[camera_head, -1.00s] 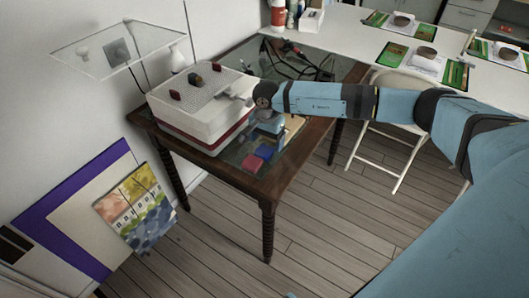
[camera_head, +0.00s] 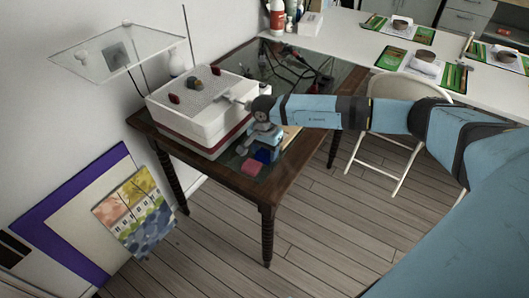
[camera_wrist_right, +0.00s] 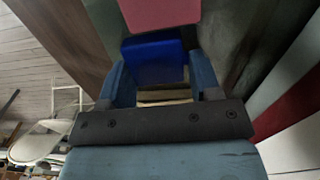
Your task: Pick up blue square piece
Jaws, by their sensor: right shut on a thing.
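The blue square piece (camera_head: 265,155) is at the dark table's near end, beside a pink-red piece (camera_head: 251,166). My right gripper (camera_head: 261,145) reaches down over it from above. In the right wrist view, the blue piece (camera_wrist_right: 153,48) sits between the two fingers of the right gripper (camera_wrist_right: 158,70), which are shut on it. The pink-red piece (camera_wrist_right: 158,13) is just beyond it there. Whether the blue piece touches the tabletop cannot be told. My left gripper is not in view.
A white box (camera_head: 195,112) with small pieces on top stands close left of the gripper. The dark wooden table's edge (camera_head: 240,187) is close in front. Cables (camera_head: 290,65) lie at the back. A white chair (camera_head: 385,147) stands to the right.

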